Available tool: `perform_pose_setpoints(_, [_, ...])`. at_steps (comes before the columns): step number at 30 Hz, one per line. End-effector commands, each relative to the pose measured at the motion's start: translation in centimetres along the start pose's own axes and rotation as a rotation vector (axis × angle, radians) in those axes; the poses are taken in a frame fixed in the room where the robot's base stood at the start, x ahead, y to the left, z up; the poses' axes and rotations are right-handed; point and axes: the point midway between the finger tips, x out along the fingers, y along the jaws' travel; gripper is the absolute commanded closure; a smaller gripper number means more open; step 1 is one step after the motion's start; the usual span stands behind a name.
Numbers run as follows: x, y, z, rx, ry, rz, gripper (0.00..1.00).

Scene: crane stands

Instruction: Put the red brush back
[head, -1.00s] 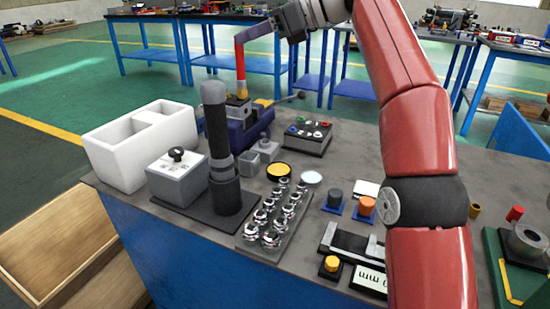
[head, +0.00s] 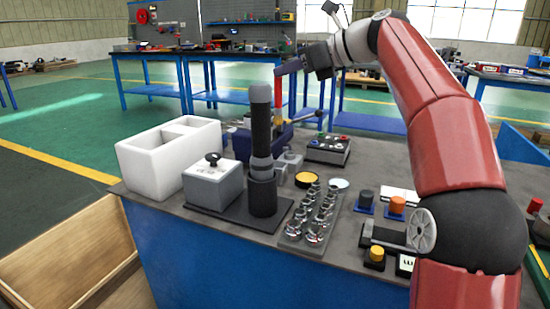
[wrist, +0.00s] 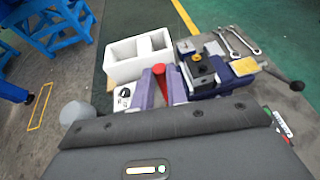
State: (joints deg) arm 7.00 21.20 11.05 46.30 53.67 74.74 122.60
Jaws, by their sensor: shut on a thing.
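My gripper (head: 281,70) is shut on the red brush (head: 278,92) above the bench. The brush hangs roughly upright, its red handle at the top and a yellow-orange part lower down. Its lower end overlaps the blue vise-like device (head: 243,142) in the head view; whether they touch I cannot tell. In the wrist view the red handle's end (wrist: 158,69) shows between the two purple fingers of my gripper (wrist: 161,88).
A white two-compartment box (head: 150,165) stands at the bench's left. A tall dark cylinder (head: 261,130) and a grey box (head: 212,187) stand in front. Shiny metal pieces (head: 314,215) and a button box (head: 328,150) lie to the right. Wrenches (wrist: 235,42) lie beyond the device.

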Motion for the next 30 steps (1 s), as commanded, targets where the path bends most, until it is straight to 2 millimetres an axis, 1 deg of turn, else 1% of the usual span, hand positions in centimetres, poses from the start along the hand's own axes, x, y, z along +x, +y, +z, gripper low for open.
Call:
perform_pose_setpoints(1, [0.8,0.1,-2.2,0.001,0.002,0.0,1.0])
perform_pose_setpoints(6, [2.5,0.1,-6.3,0.001,0.001,0.001,1.0])
perform_pose_setpoints(9, [3.3,0.1,-8.2,0.001,0.0,0.002,1.0])
perform_pose_setpoints(12, [3.7,0.1,-9.2,-0.001,-0.001,0.001,1.0])
perform_pose_setpoints(18, [4.1,0.1,-10.3,-0.002,0.0,0.002,1.0])
perform_pose_setpoints(25, [5.4,0.1,-13.6,0.0,0.0,0.002,1.0])
perform_pose_setpoints(27, [5.5,0.1,-13.8,-0.002,0.0,0.002,1.0])
perform_pose_setpoints(30, [5.5,0.1,-13.7,-0.003,-0.001,0.002,1.0])
